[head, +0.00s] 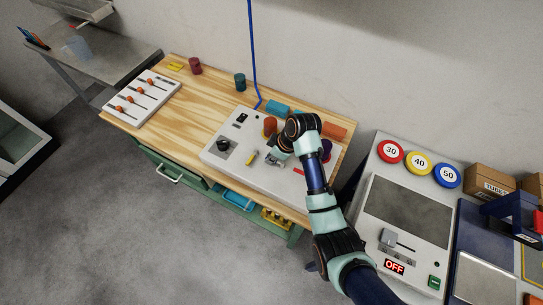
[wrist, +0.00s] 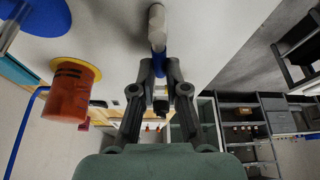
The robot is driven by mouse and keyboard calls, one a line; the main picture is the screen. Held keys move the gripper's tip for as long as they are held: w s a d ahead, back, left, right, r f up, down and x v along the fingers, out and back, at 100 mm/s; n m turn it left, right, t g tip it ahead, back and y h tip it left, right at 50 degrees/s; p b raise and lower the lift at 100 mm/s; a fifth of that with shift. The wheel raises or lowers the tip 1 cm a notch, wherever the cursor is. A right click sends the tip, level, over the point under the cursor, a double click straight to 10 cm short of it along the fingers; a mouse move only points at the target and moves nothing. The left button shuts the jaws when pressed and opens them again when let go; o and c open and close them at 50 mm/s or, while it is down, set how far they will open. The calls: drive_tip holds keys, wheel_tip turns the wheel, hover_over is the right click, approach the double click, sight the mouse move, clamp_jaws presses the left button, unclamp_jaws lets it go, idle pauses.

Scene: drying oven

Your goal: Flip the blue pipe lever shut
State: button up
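In the wrist view a pale grey rounded lever (wrist: 156,25) with a blue end (wrist: 159,62) stands out from the white panel. The two fingertips of my gripper (wrist: 160,68) flank the blue end, one on each side, very close to it. I cannot tell whether they touch or grip it. In the head view my gripper (head: 277,157) is low over the white control box (head: 222,158) on the wooden bench. My wrist hides part of the box, and the blue lever cannot be made out there.
An orange-red cylinder on a yellow ring (wrist: 72,90) stands close beside my gripper; it also shows in the head view (head: 270,125). A purple cylinder (head: 326,150), a black knob (head: 223,144) and a yellow-handled lever (head: 250,158) are on the box. Bench space (head: 205,105) to the left is clear.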

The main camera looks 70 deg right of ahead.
drive_tip(key=shift+r+m+p, duration=0.3)
drive_tip(key=shift+r+p, duration=0.05)
drive_tip(key=shift+p, duration=0.7)
clamp_jaws()
drive_tip(key=shift+d+f+m+h+p, duration=0.15)
drive_tip(key=shift+d+m+h+p, duration=0.15)
drive_tip(key=shift+m+p, duration=0.3)
drive_tip(key=shift+f, duration=0.15)
drive_tip(key=o, duration=0.7)
unclamp_jaws()
drive_tip(key=v, duration=1.2)
